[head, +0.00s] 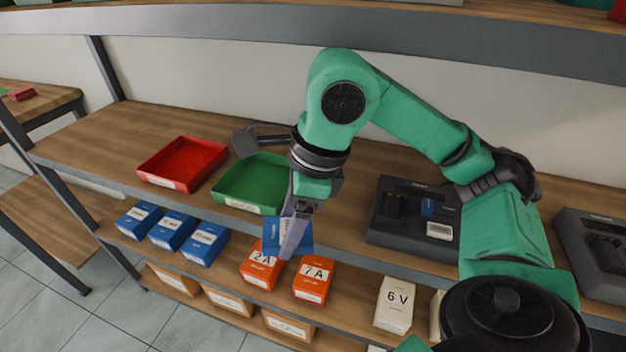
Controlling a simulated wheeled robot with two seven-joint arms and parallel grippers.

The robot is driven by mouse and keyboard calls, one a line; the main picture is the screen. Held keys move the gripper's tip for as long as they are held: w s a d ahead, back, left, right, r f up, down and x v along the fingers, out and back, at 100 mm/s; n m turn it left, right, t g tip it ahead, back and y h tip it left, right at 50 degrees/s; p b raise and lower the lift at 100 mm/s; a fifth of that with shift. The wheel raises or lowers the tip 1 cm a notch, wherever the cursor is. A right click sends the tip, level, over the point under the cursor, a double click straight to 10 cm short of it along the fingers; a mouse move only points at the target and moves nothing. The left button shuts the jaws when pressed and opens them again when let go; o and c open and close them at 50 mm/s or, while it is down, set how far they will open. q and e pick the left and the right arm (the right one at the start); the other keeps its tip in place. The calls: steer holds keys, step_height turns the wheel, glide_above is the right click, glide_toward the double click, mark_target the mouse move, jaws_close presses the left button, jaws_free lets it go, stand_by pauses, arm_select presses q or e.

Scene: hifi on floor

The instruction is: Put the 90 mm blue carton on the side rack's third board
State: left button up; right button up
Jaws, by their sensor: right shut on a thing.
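My right gripper (292,228) is shut on a blue carton (305,234) with a white label. It holds the carton in front of the front edge of the main rack's upper board, above the orange cartons. The gripper fingers hide part of the carton. Several other blue cartons stand in a row on the lower board at the left, among them one blue carton (172,231). The side rack (45,220) is at the far left, with wooden boards at different heights; only part of it is in view. My left gripper is not in view.
A red tray (183,163) and a green tray (250,184) lie on the upper board (110,140). A dark device (415,215) stands to their right. Orange cartons (314,281) and a white 6 V carton (395,304) stand below. Tiled floor (60,315) is free at lower left.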

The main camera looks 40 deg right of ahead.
steer(key=w+d+p, duration=0.3)
steer(key=w+d, duration=0.5)
steer(key=d, duration=0.3)
steer(key=f, duration=0.6)
steer(key=shift+w+d+f, duration=0.1)
steer(key=shift+d+f, duration=0.1)
steer(key=shift+d, duration=0.15)
steer(key=shift+w+d+f+p, duration=0.1)
steer(key=shift+d+f+p, duration=0.05)
steer(key=shift+f+p, duration=0.15)
steer(key=shift+f, duration=0.25)
steer(key=o, duration=0.9)
steer(key=shift+b, duration=0.3)
steer(key=o, duration=0.4)
steer(key=shift+c, duration=0.2)
steer(key=shift+r, duration=0.2)
steer(key=shift+d+r, duration=0.1)
steer(key=shift+r, duration=0.25)
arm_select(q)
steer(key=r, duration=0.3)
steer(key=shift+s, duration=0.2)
arm_select(e)
steer(key=v, duration=0.6)
steer(key=shift+r, duration=0.35)
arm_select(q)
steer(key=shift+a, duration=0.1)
